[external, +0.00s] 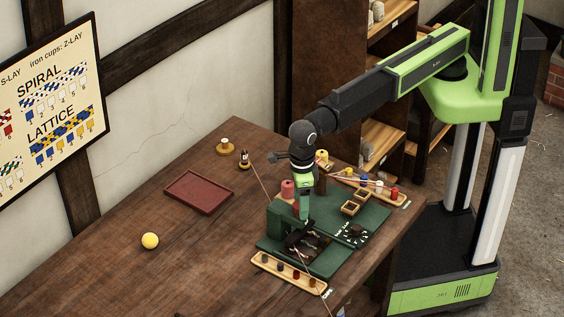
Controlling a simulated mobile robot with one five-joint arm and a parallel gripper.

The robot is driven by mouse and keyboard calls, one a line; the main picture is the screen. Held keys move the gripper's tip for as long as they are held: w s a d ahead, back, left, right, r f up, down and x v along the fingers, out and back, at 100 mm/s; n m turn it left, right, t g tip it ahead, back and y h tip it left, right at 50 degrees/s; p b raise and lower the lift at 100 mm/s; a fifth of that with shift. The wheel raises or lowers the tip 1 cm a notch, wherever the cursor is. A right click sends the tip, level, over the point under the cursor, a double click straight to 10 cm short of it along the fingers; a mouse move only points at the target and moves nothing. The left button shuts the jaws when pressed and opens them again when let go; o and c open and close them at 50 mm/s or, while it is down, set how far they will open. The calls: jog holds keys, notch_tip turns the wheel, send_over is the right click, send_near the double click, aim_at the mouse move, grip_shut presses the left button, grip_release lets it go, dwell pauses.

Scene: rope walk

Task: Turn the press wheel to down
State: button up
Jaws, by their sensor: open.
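A green machine (284,218) stands on a green base board near the front right of the table. A small dark wheel or knob (356,231) with white marks around it sits on the board to the right; it looks like the press wheel, but its setting is too small to read. My gripper (303,215) points down over the machine, left of that wheel and apart from it. It is open, and I see nothing held in it. Dark parts (305,242) of the machine lie just below its fingertips; whether they touch cannot be told.
Another rack (399,201) with coloured spools and two small wooden boxes (350,208) are to the right. A red tray (198,192) and yellow ball (150,241) lie left. The left table is mostly clear.

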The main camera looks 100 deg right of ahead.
jog(key=c, duration=1.4)
